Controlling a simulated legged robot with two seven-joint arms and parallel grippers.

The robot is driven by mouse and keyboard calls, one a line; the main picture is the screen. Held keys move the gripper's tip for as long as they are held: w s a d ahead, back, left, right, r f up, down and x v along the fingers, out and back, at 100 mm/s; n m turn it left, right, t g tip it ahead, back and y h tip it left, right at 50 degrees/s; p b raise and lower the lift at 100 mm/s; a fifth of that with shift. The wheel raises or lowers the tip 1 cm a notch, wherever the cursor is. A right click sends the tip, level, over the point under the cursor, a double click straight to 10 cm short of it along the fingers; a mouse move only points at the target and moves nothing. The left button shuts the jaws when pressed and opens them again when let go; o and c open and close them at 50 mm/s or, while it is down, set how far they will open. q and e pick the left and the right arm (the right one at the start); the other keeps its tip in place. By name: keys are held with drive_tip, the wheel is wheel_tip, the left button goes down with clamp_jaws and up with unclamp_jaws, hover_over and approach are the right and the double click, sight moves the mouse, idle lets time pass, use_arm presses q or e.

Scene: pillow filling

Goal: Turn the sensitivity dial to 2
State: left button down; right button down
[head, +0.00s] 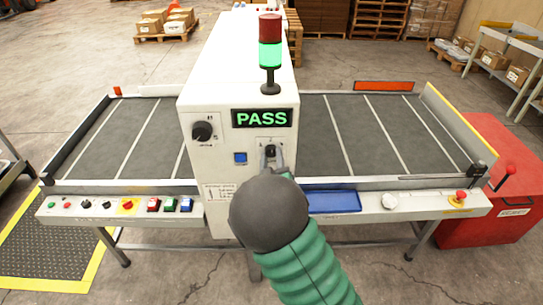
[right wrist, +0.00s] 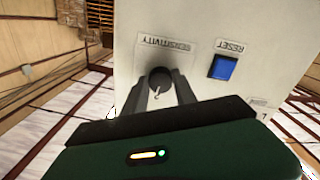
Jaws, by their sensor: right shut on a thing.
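The sensitivity dial (head: 271,150) is a small dark knob on the front of the white machine, under the lit PASS display. It also shows in the right wrist view (right wrist: 158,77), where its label appears upside down. My right gripper (head: 271,157) is shut on the dial, with one finger on each side. A pale pointer mark shows on the dial, but the gripper covers part of the scale and I cannot read which number it points at. My left gripper is not in view.
A larger black dial (head: 202,131) and a blue reset button (head: 240,158) are on the same panel. A green-lit signal tower (head: 270,55) stands on top. A blue tray (head: 333,201) and a red stop button (head: 460,197) lie on the front ledge.

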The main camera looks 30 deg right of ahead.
drive_tip(key=shift+w+r+n, duration=0.15)
drive_tip(key=shift+r+n, duration=0.2)
drive_tip(key=shift+n, duration=0.15)
drive_tip(key=c, duration=1.4)
unclamp_jaws()
drive_tip(key=o, duration=0.4)
drive_tip(key=shift+w+f, duration=0.1)
drive_tip(key=shift+f, duration=0.2)
